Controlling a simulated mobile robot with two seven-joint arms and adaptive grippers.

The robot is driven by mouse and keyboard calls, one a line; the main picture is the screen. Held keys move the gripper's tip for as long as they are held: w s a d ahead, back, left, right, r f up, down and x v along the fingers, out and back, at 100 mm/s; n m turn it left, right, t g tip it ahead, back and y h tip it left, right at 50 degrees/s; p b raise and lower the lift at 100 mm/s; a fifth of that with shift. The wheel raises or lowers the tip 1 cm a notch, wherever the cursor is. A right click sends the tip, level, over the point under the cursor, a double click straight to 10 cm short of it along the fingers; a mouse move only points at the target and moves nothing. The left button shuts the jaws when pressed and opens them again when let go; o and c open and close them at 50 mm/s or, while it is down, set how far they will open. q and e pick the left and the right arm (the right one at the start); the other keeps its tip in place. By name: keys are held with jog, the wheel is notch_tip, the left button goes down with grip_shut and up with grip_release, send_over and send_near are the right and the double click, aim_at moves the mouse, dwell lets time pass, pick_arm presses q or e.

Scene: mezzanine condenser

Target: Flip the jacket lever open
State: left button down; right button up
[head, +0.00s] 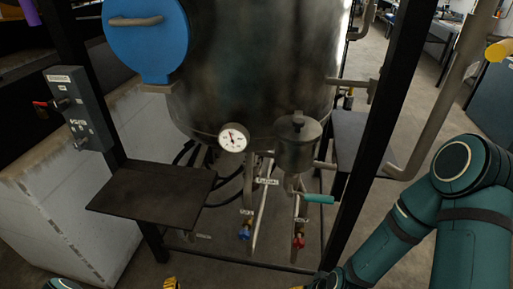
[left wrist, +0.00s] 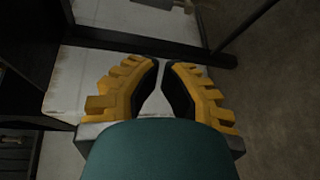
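Below the dark vessel (head: 255,75) hang several valves. A teal lever (head: 319,199) points right, roughly horizontal, beneath a small metal pot (head: 298,145). A blue-handled valve (head: 245,232) and a red-handled valve (head: 298,241) sit lower on thin pipes. Their small labels are too blurred to read, so I cannot tell which one is the jacket lever. My left gripper (head: 172,284) barely shows at the bottom edge, well below and left of the valves. In the left wrist view its yellow fingers (left wrist: 160,63) nearly meet at the tips, with nothing between them.
A dark shelf (head: 150,193) juts out left of the valves. A control box (head: 78,108) with a red switch is on the left post. A black frame post (head: 378,130) stands right of the valves. Floor in front is clear.

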pick_arm(q)
jog(key=w+d+r+m+g+h, duration=0.3)
jog(key=d+m+h, duration=0.1)
jog(key=d+m, duration=0.25)
jog(key=w+d+r+m+g+h, duration=0.2)
jog(key=d+r+m+g+h, duration=0.15)
jog(key=d+m, duration=0.3)
jog(key=s+d+r+m+g+h, duration=0.1)
jog(key=s+d+r+m+g, duration=0.6)
jog(key=s+d+r+m, duration=0.1)
jog(key=s+d+r, duration=0.1)
jog(key=s+d, duration=0.1)
jog(key=s, duration=0.1)
jog(key=shift+s+r+m+h, duration=0.15)
jog(key=shift+r+m+h, duration=0.15)
jog(key=shift+r+h, duration=0.1)
jog(key=shift+d, duration=0.1)
